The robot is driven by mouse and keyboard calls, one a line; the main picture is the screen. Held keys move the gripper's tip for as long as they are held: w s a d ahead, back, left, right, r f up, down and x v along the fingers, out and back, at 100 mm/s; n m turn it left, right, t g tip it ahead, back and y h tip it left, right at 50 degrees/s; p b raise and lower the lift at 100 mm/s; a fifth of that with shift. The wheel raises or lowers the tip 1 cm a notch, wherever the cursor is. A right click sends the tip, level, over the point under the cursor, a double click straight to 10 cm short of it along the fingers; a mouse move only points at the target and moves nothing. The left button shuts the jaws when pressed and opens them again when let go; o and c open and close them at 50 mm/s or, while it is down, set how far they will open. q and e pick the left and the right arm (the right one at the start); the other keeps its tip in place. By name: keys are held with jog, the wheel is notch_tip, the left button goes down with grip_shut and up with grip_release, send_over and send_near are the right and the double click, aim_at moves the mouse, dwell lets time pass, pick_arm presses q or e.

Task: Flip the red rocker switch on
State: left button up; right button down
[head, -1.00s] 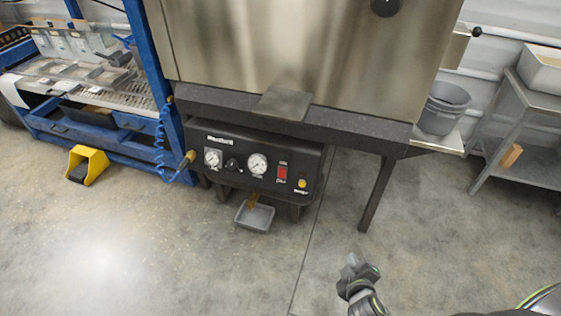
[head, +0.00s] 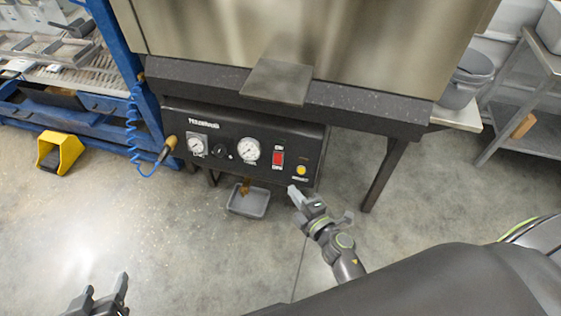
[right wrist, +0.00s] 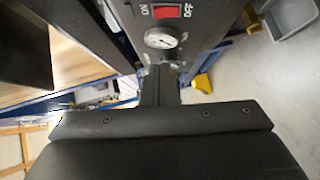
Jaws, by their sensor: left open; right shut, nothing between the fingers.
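The red rocker switch (head: 278,158) is on the black control panel (head: 240,136) under the steel hopper, with ON printed above it and OFF below. In the right wrist view the switch (right wrist: 166,11) shows at the top edge, between the ON and OFF labels. Which side is pressed in, I cannot tell. My right gripper (head: 294,192) is shut and empty, below and slightly right of the switch, apart from it. In the right wrist view its shut fingers (right wrist: 160,72) reach up toward the gauge. My left gripper (head: 98,294) is open and empty, low at the left over the floor.
Two gauges, a dark knob and a yellow button (head: 301,170) share the panel. A steel plate (head: 277,81) juts out above it. A grey tray (head: 250,202) sits on the floor below. A blue coiled hose (head: 136,130) hangs at the left. The floor in front is clear.

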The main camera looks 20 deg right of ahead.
pick_arm(q)
jog(key=w+a+r+t+y+b, duration=0.1)
jog(key=w+r+t, duration=0.1)
jog(key=r+t, duration=0.25)
jog(key=w+r+t+b, duration=0.1)
jog(key=w+r+t, duration=0.2)
jog(key=r, duration=0.3)
pick_arm(e)
send_near(275, 155)
jog(key=w+a, duration=0.1)
jog(key=a, duration=0.2)
pick_arm(q)
jog(key=s+d+r+m+t+h+b, duration=0.1)
jog(key=s+r+m+t, duration=0.2)
jog(key=r+t, duration=0.4)
jog(key=shift+s+d+r+t+b, duration=0.15)
jog(key=shift+d+r+t+b, duration=0.2)
jog(key=shift+r, duration=1.95)
pick_arm(e)
jog(key=shift+w+d+f, duration=0.15)
jog(key=shift+w+d, duration=0.1)
jog(key=shift+w, duration=0.55)
jog(key=shift+w+d+f, duration=0.15)
jog(key=shift+w+d, duration=0.1)
jog(key=shift+w, duration=0.55)
jog(key=shift+w+d+f, duration=0.15)
jog(key=shift+w+d, duration=0.1)
jog(key=shift+w, duration=0.55)
pick_arm(q)
jog(key=shift+a, duration=0.1)
